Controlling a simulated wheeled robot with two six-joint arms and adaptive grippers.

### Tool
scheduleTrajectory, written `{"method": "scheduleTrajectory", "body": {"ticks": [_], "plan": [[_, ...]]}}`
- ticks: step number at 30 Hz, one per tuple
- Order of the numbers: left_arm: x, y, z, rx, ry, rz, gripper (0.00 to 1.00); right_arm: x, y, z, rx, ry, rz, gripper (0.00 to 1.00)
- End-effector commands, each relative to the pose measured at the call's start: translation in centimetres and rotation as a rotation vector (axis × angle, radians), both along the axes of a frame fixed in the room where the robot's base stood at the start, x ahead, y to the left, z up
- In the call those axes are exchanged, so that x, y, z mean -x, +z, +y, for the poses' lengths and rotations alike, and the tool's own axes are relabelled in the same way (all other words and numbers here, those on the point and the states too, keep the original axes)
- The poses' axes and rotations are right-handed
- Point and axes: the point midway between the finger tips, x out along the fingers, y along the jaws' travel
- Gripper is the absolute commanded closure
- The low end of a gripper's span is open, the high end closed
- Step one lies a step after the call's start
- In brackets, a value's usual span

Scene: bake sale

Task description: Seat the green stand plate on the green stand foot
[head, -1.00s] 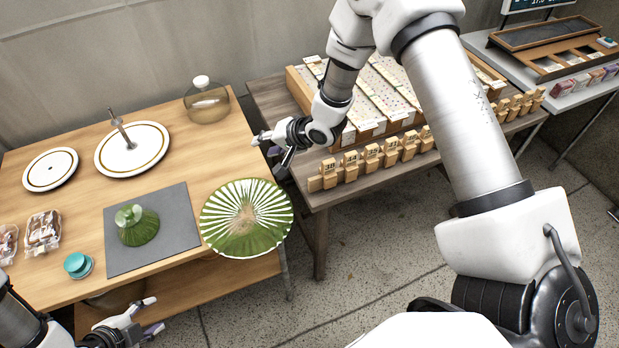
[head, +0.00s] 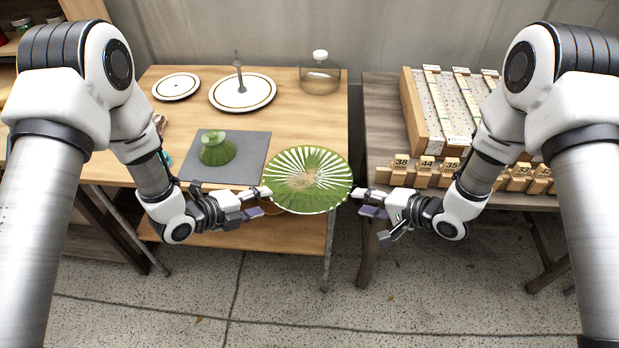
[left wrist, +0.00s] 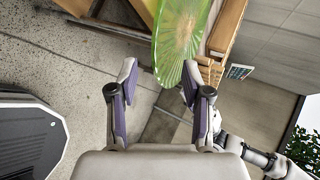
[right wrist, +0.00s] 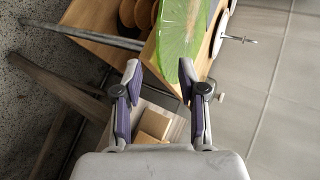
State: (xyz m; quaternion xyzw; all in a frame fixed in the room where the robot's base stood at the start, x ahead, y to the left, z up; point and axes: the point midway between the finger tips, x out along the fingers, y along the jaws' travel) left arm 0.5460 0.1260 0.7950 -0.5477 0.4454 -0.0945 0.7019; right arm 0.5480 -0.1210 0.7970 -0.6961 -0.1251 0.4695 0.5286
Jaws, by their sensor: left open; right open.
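The green stand plate (head: 312,178), round with white radial stripes, lies at the front right corner of the wooden table and overhangs its edge. The green stand foot (head: 218,150) stands upright on a grey mat (head: 240,170) left of it. My left gripper (head: 268,200) is open at the plate's left rim. My right gripper (head: 356,200) is open at its right rim. The plate's edge shows ahead of the fingers in the left wrist view (left wrist: 180,40) and in the right wrist view (right wrist: 180,45). Whether either gripper touches the rim I cannot tell.
A white plate with a central rod (head: 243,92), a small white plate (head: 176,86) and a glass dome (head: 320,78) stand at the back. A second table with numbered wooden blocks (head: 424,172) is at right. Floor in front is clear.

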Motion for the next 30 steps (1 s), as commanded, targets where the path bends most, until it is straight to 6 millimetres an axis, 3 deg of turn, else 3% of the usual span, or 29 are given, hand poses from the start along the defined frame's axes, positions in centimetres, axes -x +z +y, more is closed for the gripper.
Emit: {"method": "scheduleTrajectory", "body": {"ticks": [9, 19, 20, 23, 24, 30], "plan": [[-2.7, -2.6, -3.0, -0.001, -0.002, 0.001, 0.51, -2.5, -2.5, 3.2, 0.001, 0.002, -0.001, 0.59], [-3.1, -2.8, -3.3, 0.001, 0.001, 0.001, 0.51, -2.8, -2.8, 3.6, -0.001, 0.000, -0.001, 0.59], [-3.1, -2.8, -3.3, 0.001, 0.001, 0.001, 0.55, -2.8, -2.8, 3.6, 0.000, 0.000, 0.000, 0.63], [-3.1, -2.8, -3.3, 0.001, 0.001, 0.001, 0.90, -2.8, -2.8, 3.6, -0.001, 0.000, -0.001, 0.98], [-3.1, -2.8, -3.3, 0.001, 0.001, 0.001, 1.00, -2.8, -2.8, 3.6, -0.001, 0.000, -0.001, 1.00], [-3.1, -2.8, -3.3, 0.000, -0.001, 0.001, 1.00, -2.8, -2.8, 3.6, 0.000, 0.001, -0.001, 1.00]]}}
